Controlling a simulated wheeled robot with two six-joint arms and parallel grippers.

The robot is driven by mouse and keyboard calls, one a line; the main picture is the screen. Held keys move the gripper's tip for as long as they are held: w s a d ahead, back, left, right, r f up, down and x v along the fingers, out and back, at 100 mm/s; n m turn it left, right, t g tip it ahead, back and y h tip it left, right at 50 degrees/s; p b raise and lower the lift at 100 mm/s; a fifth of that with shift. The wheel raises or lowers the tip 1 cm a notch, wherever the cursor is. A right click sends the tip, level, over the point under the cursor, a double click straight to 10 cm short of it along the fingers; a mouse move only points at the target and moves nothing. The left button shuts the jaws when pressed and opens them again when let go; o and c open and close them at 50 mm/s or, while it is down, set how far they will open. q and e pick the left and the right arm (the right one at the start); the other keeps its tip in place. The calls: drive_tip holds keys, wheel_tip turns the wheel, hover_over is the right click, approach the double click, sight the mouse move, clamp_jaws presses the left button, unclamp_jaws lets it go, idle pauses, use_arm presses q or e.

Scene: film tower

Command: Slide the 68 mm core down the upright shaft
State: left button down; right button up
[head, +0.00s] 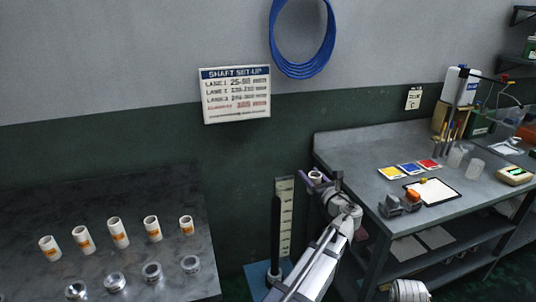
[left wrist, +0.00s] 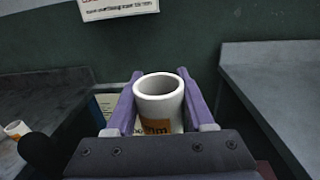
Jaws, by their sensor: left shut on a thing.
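My left gripper (head: 314,180) is shut on a white hollow core (head: 315,175). In the left wrist view the core (left wrist: 158,88) stands upright between the two purple fingers (left wrist: 158,105), its open top facing up. Its orange label is partly hidden; only the end "mm" reads. The dark upright shaft (head: 275,230) stands on a blue base (head: 257,275) beside a pale marked scale (head: 285,215). The core is to the right of the shaft and apart from it in the head view. In the left wrist view the shaft cannot be made out. My right gripper is not in view.
A dark table (head: 140,270) at left holds several white cores (head: 118,232) with orange labels and several metal rings (head: 152,271). A grey workbench (head: 350,150) with cards and a clipboard (head: 433,191) stands close at right. A sign (head: 235,95) hangs behind.

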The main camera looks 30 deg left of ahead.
use_arm(q)
drive_tip(key=s+a+r+n+g+y+p, duration=0.1)
drive_tip(key=s+a+r+n+g+p, duration=0.1)
drive_tip(key=s, duration=0.5)
drive_tip(key=s+a+r+n+g+y+p, duration=0.2)
drive_tip(key=s+a+r+n+g+p, duration=0.1)
drive_tip(key=s+a+r+g+p, duration=0.1)
drive_tip(key=s+a+r+g, duration=0.1)
drive_tip(key=s+r, duration=0.1)
drive_tip(key=shift+s+a+g, duration=0.3)
drive_tip(key=shift+s+a, duration=0.05)
drive_tip(key=shift+s, duration=0.05)
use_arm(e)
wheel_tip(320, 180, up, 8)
use_arm(q)
drive_tip(key=shift+f, duration=0.25)
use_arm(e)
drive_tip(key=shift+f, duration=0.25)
use_arm(q)
wheel_tip(320, 180, down, 9)
drive_tip(key=b, duration=0.9)
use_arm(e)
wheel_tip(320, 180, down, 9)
use_arm(q)
drive_tip(key=shift+f, duration=0.1)
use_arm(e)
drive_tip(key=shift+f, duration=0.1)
